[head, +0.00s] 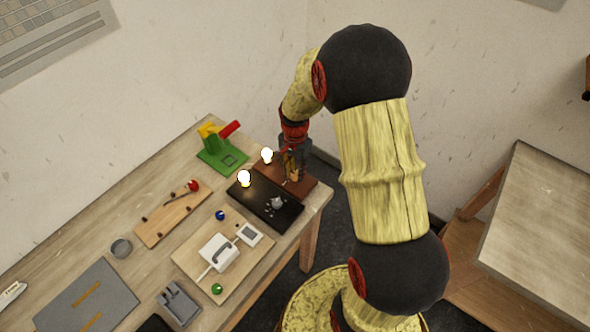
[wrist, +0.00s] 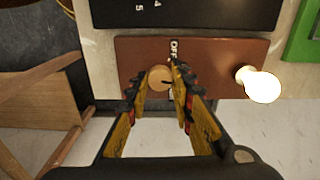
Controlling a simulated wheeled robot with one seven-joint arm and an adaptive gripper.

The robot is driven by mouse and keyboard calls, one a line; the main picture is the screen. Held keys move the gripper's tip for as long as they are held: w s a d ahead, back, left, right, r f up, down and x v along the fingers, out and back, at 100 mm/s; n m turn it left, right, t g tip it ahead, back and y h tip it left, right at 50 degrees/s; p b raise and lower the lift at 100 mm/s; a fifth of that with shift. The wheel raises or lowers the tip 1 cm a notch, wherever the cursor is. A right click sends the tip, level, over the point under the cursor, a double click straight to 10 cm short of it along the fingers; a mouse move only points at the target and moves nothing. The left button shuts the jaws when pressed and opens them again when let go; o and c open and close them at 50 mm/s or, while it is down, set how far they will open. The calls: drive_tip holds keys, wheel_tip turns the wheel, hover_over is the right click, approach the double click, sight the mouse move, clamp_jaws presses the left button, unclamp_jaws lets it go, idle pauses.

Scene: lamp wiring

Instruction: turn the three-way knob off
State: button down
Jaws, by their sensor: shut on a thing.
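The brown board (wrist: 220,62) carries a round tan knob (wrist: 159,77), an OFF label (wrist: 174,50) just above it, and a lit bulb (wrist: 262,85) on its right in the wrist view. My gripper (wrist: 161,84) is shut on the knob, one finger on each side. A short dark mark lies close to the right finger; the knob's exact setting is hard to tell. In the head view the brown board (head: 306,186) is at the table's far right corner with its bulb (head: 267,155) glowing. My gripper (head: 292,168) comes down over it and hides the knob.
A black board (head: 260,205) with another lit bulb (head: 244,177) and a grey knob (head: 277,203) lies close beside the brown one. A green stand (head: 220,158) is behind. Wooden boards with switches fill the table's middle. The table edge is close by.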

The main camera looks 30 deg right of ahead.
sight(295, 174)
drive_tip(key=n+p, duration=0.1)
drive_tip(key=n, duration=0.5)
drive_tip(key=shift+r+n+p, duration=0.1)
drive_tip(key=shift+n+p, duration=0.2)
drive_tip(key=n+p, duration=0.1)
drive_tip(key=n, duration=0.5)
idle(0.4)
drive_tip(key=c, duration=1.5)
unclamp_jaws()
drive_tip(key=shift+c, duration=0.2)
wheel_tip(295, 174, up, 12)
